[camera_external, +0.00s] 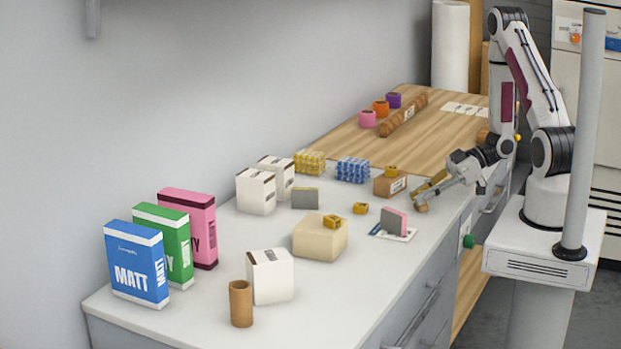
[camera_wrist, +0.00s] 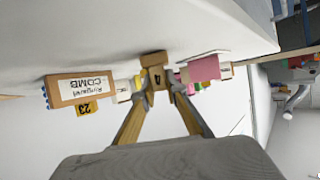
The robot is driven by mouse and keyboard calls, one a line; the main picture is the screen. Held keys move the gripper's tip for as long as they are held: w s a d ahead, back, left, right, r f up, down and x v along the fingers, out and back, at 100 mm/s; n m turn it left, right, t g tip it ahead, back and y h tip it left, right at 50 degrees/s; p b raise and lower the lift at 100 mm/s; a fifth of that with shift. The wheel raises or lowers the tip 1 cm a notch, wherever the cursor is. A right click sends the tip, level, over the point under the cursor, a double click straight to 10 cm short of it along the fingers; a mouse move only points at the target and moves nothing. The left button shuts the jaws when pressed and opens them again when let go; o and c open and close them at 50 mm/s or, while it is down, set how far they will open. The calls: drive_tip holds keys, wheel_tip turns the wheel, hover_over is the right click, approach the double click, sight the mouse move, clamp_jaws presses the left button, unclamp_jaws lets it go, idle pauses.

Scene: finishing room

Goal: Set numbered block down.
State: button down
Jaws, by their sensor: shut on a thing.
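My gripper (camera_external: 430,196) is shut on a small wooden numbered block (camera_wrist: 156,78), low over the white counter (camera_external: 350,290) near its front edge. In the wrist view, which appears upside down, the block sits between the two fingertips (camera_wrist: 160,88) and shows a dark 4. In the external view the held block (camera_external: 422,207) is small at the fingertips. I cannot tell whether it touches the counter. Another block, marked 23 (camera_wrist: 87,108), rests on a brown box labelled COMB (camera_wrist: 80,90); the box also shows in the external view (camera_external: 385,187).
A pink and grey block (camera_external: 394,221) stands on a white card (camera_external: 408,236) nearby. A loose yellow block (camera_external: 360,208) and a beige box (camera_external: 318,241) with a yellow block (camera_external: 333,221) stand farther left. Blue-patterned (camera_external: 352,170) and yellow-patterned (camera_external: 309,162) items lie behind.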

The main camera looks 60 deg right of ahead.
drive_tip(key=shift+f, duration=0.1)
drive_tip(key=c, duration=2)
unclamp_jaws()
drive_tip(key=shift+c, duration=0.2)
drive_tip(key=shift+v, duration=6.05)
drive_tip(key=shift+w, duration=0.1)
